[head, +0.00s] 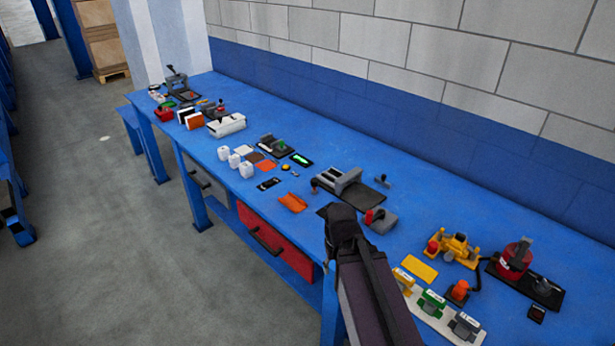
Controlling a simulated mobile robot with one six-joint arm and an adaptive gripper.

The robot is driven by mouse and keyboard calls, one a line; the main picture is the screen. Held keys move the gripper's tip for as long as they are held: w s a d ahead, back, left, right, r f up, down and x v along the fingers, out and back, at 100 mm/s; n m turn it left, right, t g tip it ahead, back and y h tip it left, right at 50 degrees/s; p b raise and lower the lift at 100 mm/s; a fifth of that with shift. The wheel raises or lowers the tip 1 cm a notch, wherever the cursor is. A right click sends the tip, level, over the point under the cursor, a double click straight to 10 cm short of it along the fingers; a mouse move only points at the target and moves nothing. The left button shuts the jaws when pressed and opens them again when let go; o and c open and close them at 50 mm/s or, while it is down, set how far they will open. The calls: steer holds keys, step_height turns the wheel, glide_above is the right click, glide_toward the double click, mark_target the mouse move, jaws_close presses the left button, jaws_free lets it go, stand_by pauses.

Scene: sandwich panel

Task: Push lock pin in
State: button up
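My dark arm rises from the bottom of the head view, and its end, my gripper (336,212), is over the front edge of the blue bench. The fingers do not show clearly, so I cannot tell whether it is open or shut, or whether it holds anything. Just beyond it is a grey fixture (338,180) with a dark plate on its right. A grey block with a red knob (371,216) sits right of my gripper. I cannot make out for certain which small part is the lock pin. My arm hides part of the bench near its end.
The long blue bench (450,215) runs along a block wall. A yellow device (454,246), a red round device (515,258) and a strip of small coloured units (433,300) stand at right. White containers (246,169) and flat pieces lie farther left. Grey floor is clear at left.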

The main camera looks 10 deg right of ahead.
steer(key=shift+w+d, duration=0.25)
steer(key=shift+d, duration=0.1)
steer(key=o, duration=0.3)
steer(key=shift+w+d+r, duration=0.1)
step_height(320, 180, up, 9)
steer(key=m+p, duration=0.2)
steer(key=p, duration=0.7)
glide_above(315, 180)
steer(key=shift+w, duration=0.1)
step_height(315, 180, down, 14)
steer(key=b, duration=1.3)
steer(key=shift+r+b, duration=0.1)
steer(key=shift+b, duration=0.25)
